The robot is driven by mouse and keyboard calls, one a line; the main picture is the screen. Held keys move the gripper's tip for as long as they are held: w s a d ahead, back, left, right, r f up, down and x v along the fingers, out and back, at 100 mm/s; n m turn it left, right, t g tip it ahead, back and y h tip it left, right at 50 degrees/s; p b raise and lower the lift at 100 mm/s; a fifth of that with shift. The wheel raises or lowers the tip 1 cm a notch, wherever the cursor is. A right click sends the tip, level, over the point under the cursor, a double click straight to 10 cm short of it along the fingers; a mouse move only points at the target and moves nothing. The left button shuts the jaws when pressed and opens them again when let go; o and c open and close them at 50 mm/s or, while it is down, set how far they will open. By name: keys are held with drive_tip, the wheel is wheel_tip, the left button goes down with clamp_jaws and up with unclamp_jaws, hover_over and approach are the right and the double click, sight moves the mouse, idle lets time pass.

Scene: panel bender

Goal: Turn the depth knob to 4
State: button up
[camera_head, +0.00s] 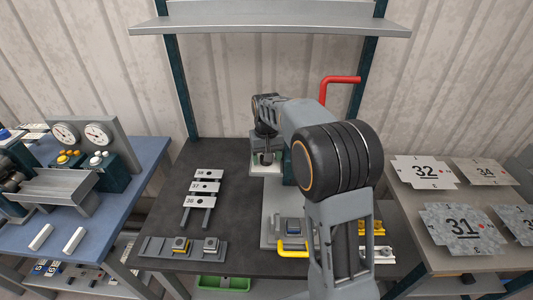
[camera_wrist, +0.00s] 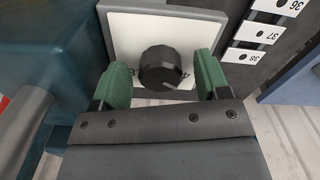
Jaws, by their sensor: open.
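The depth knob (camera_wrist: 160,68) is black and round, and it sits on a white dial plate (camera_wrist: 135,27) in the wrist view. My gripper (camera_wrist: 163,76) is open, with one green finger pad on each side of the knob. Small gaps show between the pads and the knob, so they look apart from it. Parts of a few dial marks show beside the knob, but the fingers hide most of them. I cannot tell the knob's setting. In the head view my arm hides the knob, and the panel bender (camera_head: 272,205) is partly covered.
A red bent handle (camera_head: 340,79) rises behind my arm. Numbered strips (camera_head: 205,187) lie on a rack at the left, near a tray of blocks (camera_head: 160,246). A yellow handle (camera_head: 291,246) is at the front. Numbered plates (camera_head: 462,226) lie on the right table. A shelf (camera_head: 270,20) spans above.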

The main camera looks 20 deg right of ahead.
wheel_tip(320, 180, up, 14)
idle(0.6)
drive_tip(key=shift+f, duration=0.1)
drive_tip(key=shift+t, duration=0.4)
drive_tip(key=f, duration=0.2)
drive_tip(key=s+f, duration=0.1)
drive_tip(key=f, duration=0.2)
drive_tip(key=shift+s+f, duration=0.1)
drive_tip(key=shift+f, duration=0.2)
drive_tip(key=s+f+t, duration=0.2)
drive_tip(key=s, duration=0.9)
drive_tip(key=s+f+t, duration=0.1)
drive_tip(key=s+f, duration=0.1)
drive_tip(key=s, duration=0.8)
drive_tip(key=shift+s+f+t, duration=0.15)
drive_tip(key=shift+s+t, duration=0.2)
drive_tip(key=shift+t, duration=0.05)
drive_tip(key=shift+c, duration=0.5)
